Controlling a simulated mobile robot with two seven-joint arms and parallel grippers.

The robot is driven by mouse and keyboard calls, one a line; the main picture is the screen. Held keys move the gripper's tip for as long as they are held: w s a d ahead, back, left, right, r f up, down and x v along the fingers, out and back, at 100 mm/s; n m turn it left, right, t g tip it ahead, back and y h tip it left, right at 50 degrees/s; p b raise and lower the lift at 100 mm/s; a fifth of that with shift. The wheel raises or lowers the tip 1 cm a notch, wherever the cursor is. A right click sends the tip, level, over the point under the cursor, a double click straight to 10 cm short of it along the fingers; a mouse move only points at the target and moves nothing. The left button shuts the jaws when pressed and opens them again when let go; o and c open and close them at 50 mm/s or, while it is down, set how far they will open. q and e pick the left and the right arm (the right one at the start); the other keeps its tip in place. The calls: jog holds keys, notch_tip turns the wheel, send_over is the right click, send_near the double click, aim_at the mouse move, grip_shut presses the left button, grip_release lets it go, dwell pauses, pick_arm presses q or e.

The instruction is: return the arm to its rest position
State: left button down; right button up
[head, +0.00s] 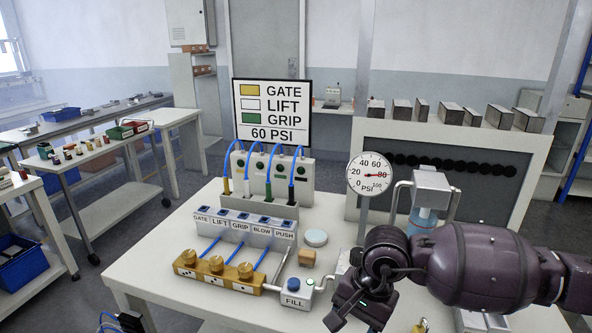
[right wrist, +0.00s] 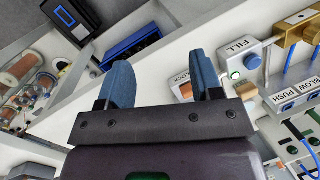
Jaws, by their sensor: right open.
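My right arm (head: 480,265) comes in from the right over the front right of the white table (head: 135,270). My right gripper (head: 350,312) hangs near the table's front edge, right of the grey FILL box (head: 296,294). In the right wrist view the two blue fingers of the gripper (right wrist: 163,75) stand apart with nothing between them. The FILL box (right wrist: 238,57) shows to their right there. My left arm and gripper are not in view.
A brass valve block (head: 217,272), a labelled connector block (head: 243,228) and a pressure gauge (head: 369,174) stand on the table. A pump-like device (head: 428,195) stands close behind my right arm. A wooden block (head: 307,257) and a round pale lid (head: 316,238) lie near FILL.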

jog(key=w+a+r+m+t+y, duration=0.1)
jog(key=a+r+m+t+y, duration=0.1)
jog(key=a+r+m+y, duration=0.6)
jog(key=w+a+r+m+t+y, duration=0.1)
jog(key=a+r+m+y, duration=0.4)
jog(key=r+m+y, duration=0.7)
jog(key=w+d+f+m+t+h, duration=0.3)
jog(key=d+f+m+t+h, duration=0.45)
jog(key=m, duration=0.95)
jog(key=w+d+f+m+t+h, duration=0.3)
jog(key=d+f+m+t+h, duration=0.5)
jog(key=m, duration=0.8)
jog(key=s+d+f+m+g+h, duration=0.25)
jog(key=s+d+f+m, duration=0.3)
jog(key=f, duration=0.35)
jog(key=s+d+f+m+g+h, duration=0.1)
jog(key=s+d+f+m+h, duration=0.25)
jog(key=s+d+f, duration=0.35)
jog(key=s+d+f+m+g+h, duration=0.1)
jog(key=s+d+f+m+g, duration=0.1)
jog(key=s+f, duration=0.7)
jog(key=shift+s+d+f+g, duration=0.2)
jog(key=shift+s+g, duration=0.2)
jog(key=shift+s, duration=0.5)
